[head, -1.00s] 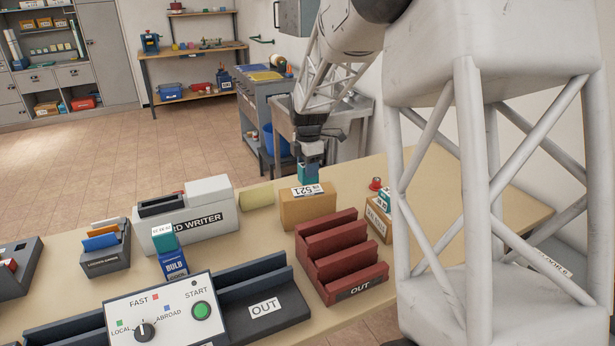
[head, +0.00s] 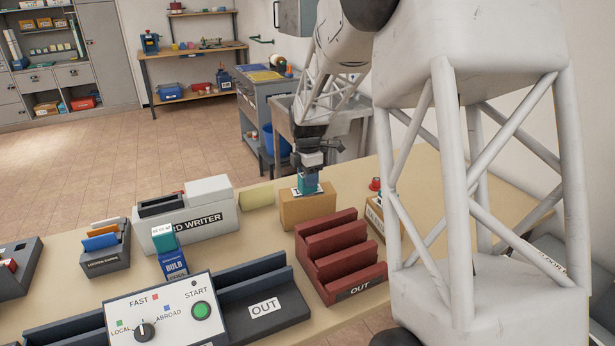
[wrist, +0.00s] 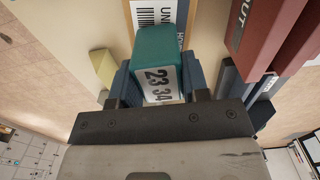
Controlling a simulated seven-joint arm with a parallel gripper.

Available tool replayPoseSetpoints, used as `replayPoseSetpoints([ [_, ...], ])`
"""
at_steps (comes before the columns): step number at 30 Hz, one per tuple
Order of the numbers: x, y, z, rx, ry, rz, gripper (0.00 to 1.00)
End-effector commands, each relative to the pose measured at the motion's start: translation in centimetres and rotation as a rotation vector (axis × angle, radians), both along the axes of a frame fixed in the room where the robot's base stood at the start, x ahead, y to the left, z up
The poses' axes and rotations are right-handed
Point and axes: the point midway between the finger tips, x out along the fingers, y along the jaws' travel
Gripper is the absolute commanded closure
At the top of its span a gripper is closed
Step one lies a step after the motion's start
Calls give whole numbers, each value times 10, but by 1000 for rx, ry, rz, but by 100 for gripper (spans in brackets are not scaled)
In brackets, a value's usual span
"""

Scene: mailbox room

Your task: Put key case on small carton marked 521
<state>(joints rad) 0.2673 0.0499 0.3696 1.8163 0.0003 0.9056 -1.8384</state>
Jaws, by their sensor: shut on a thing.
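My gripper (head: 307,184) is shut on a teal case, the key case, with a white label reading "23 34" in the wrist view (wrist: 156,50). The case is between the blue fingers, over the top of the small tan carton (head: 306,213) in the head view. Case and fingers hide most of the carton's "521" label there. Part of a white label with a barcode (wrist: 154,14) shows beyond the case in the wrist view. I cannot tell whether the case touches the carton's top.
A dark red slotted rack (head: 341,257) marked OUT stands just right of the carton. A box marked "RD WRITER" (head: 190,219) and a yellow block (head: 257,196) are to the left. Another small carton (head: 375,216) with a red item is at the right.

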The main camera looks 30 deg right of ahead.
Motion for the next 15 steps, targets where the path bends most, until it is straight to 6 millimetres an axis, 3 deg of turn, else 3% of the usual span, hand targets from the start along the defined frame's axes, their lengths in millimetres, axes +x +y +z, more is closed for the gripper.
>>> replayPoseSetpoints([
  [10, 0, 0, -3, 0, 0, 0, 83],
  [11, 0, 0, -3, 0, 0, 0, 53],
  [15, 0, 0, -3, 0, 0, 0, 32],
])
